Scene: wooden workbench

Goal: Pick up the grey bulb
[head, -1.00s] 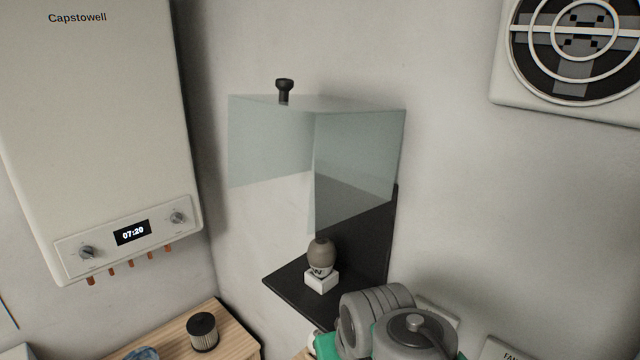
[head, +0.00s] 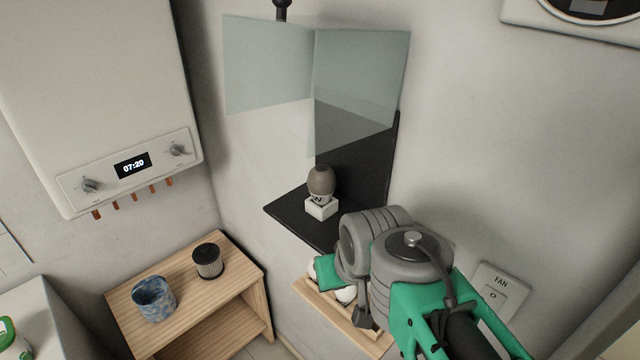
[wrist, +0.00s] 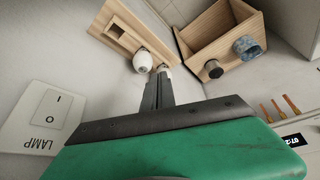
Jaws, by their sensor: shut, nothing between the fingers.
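The grey bulb (head: 321,180) is a brownish-grey rounded bulb, upright on a small white block (head: 321,209) on a black corner shelf (head: 287,213) in the head view. A dark letter mark shows below it. The wrist view does not show this bulb. My gripper (wrist: 161,75) is shut and empty, near a pale bulb-like piece at the wooden rack in the wrist view. In the head view my arm is to the right of and below the grey bulb, apart from it, and partly hides the rack.
Clear glass panels (head: 355,85) with a black knob (head: 282,10) hang above the shelf. A wooden rack (wrist: 118,28) holds white bulbs (wrist: 143,61). A wooden stand (head: 190,282) carries a blue cup (head: 154,300) and a dark ribbed cylinder (head: 208,261).

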